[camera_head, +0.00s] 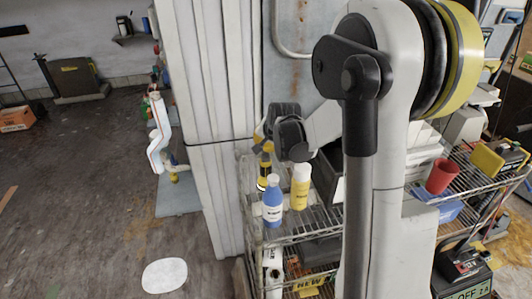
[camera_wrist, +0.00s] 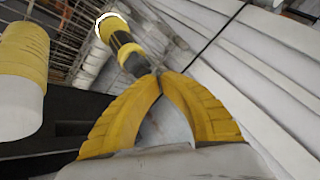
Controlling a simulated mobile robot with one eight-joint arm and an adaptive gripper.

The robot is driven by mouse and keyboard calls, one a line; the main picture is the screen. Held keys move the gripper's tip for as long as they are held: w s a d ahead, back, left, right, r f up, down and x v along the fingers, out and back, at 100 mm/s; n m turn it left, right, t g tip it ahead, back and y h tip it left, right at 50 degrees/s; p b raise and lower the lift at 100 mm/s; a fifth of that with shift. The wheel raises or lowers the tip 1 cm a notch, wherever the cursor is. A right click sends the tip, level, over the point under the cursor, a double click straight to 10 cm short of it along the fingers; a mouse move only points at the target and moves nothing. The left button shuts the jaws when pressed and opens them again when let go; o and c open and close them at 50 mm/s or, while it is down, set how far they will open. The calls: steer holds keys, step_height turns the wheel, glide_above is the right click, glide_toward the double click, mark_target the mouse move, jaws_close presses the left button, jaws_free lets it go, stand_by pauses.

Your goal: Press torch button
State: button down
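The yellow and black torch (camera_head: 264,168) stands upright on the wire shelf in the head view, with its pale ring end low. In the wrist view the torch (camera_wrist: 128,50) is at upper centre, its yellow head and white ring pointing away and its black end near my fingertips. My gripper (camera_wrist: 160,76) has yellow ribbed fingers whose tips meet, with nothing visible between them. The tips are right beside the torch's black end; I cannot tell whether they touch it. In the head view my gripper is just above the torch, partly hidden. I cannot make out the button.
A blue bottle (camera_head: 272,208) and a yellow bottle (camera_head: 300,188) stand close to the torch on the wire shelf (camera_head: 322,222). A red cup (camera_head: 441,176) is at right. Open floor lies at left.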

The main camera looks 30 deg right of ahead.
steer(key=shift+f+b, duration=0.3)
steer(key=shift+r, duration=0.1)
stand_by(0.3)
steer(key=shift+r+p, duration=0.65)
steer(key=shift+r, duration=0.2)
steer(key=shift+r+p, duration=1.9)
steer(key=shift+r, duration=1.15)
